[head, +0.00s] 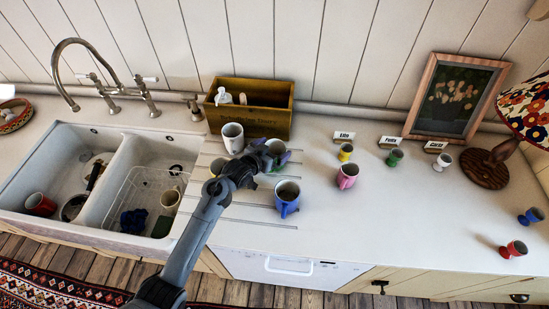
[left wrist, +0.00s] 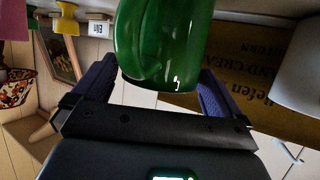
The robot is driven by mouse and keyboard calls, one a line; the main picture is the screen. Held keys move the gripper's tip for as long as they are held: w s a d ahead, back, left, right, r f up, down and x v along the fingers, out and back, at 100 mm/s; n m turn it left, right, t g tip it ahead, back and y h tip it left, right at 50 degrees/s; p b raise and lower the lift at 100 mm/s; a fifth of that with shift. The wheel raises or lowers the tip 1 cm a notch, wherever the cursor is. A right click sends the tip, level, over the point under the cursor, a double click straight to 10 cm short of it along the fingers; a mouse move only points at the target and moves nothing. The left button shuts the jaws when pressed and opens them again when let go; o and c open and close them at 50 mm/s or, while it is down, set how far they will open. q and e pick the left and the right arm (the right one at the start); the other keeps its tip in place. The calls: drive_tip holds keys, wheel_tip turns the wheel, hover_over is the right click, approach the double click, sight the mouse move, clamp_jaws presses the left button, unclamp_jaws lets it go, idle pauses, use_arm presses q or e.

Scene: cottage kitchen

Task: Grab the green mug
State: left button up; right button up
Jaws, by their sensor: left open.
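The green mug (left wrist: 163,40) fills the top middle of the left wrist view, between the two fingers of my left gripper (left wrist: 150,85). The fingers are open, one on each side of the mug, with a visible gap on at least the right side. In the head view my left gripper (head: 274,157) reaches over the drainer area of the counter and hides most of the green mug. My right gripper is not in view.
A white mug (head: 233,137), blue mug (head: 287,197) and pink mug (head: 347,176) stand close around. A wooden box (head: 262,120) is behind. Several egg cups, including a green one (head: 393,158), stand right. The sink (head: 75,137) is left.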

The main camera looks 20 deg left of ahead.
use_arm(q)
drive_tip(key=shift+w+d+f, duration=0.1)
drive_tip(key=shift+w+f, duration=0.05)
drive_tip(key=shift+w, duration=0.15)
drive_tip(key=c, duration=1.4)
drive_tip(key=shift+c, duration=0.3)
